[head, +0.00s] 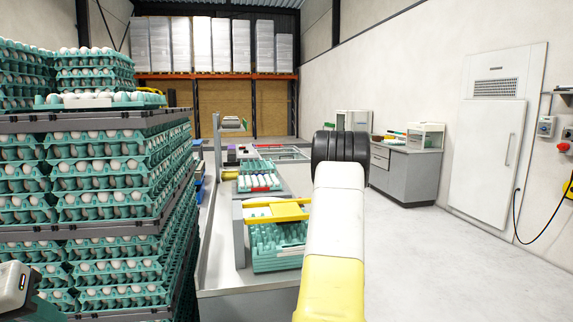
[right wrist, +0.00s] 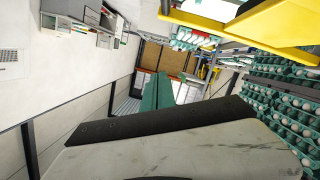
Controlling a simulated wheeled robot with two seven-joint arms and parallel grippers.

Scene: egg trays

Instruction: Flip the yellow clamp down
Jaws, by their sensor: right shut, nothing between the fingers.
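The yellow clamp (head: 278,212) is a flat yellow bar lying across the near end of the machine, above a stack of green egg trays (head: 278,260). In the right wrist view a large yellow part, apparently the clamp (right wrist: 235,30), crosses the top right, close to the camera. My right gripper (right wrist: 165,80) shows there as two green fingers, shut and empty, apart from the yellow part. In the head view my right arm hides that gripper and whatever lies behind the arm. Part of my left gripper (head: 42,305) shows at the bottom left edge; its fingertips are cut off.
Tall stacks of egg-filled green trays (head: 110,180) stand close on the left. A conveyor line with more trays (head: 258,180) runs back behind the clamp. A grey cabinet (head: 405,175) stands farther right. The floor on the right is clear.

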